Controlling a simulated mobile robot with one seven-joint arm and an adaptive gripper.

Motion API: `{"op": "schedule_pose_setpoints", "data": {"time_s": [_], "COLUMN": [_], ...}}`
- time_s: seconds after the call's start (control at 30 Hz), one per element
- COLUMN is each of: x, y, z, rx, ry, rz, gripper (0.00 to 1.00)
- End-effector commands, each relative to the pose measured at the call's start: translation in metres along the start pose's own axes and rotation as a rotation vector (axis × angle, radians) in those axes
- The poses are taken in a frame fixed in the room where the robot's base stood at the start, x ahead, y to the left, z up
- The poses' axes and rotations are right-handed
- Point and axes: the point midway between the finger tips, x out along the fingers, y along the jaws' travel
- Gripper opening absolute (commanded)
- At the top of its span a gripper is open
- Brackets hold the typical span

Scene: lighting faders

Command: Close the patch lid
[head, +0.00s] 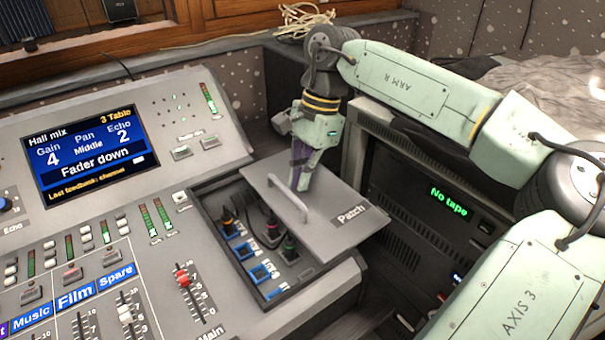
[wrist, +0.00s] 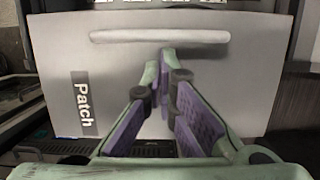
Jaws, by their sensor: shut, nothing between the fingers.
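The patch lid (head: 335,218) is a flat grey panel with a bar handle (head: 287,198) and a dark "Patch" label. It lies to the right of the open patch bay (head: 225,260), leaving several blue sockets and plugs exposed. My gripper (head: 304,186) points down over the lid, just right of the handle, fingers shut and empty. In the wrist view the lid (wrist: 245,85) fills the middle, with the handle (wrist: 160,36) above my shut fingertips (wrist: 168,62). I cannot tell whether the fingertips touch the lid or handle.
The mixing console, with a screen (head: 90,150) and a red main fader (head: 183,280), spreads to the left. A rack unit showing "No tape" (head: 449,202) stands right of the lid, below my arm. Coiled cable (head: 303,20) lies on the ledge behind.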

Motion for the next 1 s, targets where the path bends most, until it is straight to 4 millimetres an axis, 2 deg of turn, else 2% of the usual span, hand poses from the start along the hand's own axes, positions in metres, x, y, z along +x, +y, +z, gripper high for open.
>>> {"op": "schedule_pose_setpoints", "data": {"time_s": [0.17, 0.27, 0.5, 0.63, 0.8, 1.0], "x": [0.001, 0.006, 0.024, 0.029, 0.03, 0.029], "y": [0.0, -0.001, -0.001, 0.0, 0.0, 0.0], "z": [0.002, 0.014, 0.076, 0.102, 0.114, 0.115], "rx": [-0.001, -0.005, -0.009, -0.006, 0.0, -0.001], "ry": [0.0, 0.0, 0.002, 0.001, 0.0, -0.001], "rz": [0.0, 0.001, 0.001, 0.001, 0.0, 0.001], "gripper": [0.0, 0.0, 0.0, 0.0, 0.0, 0.0]}}
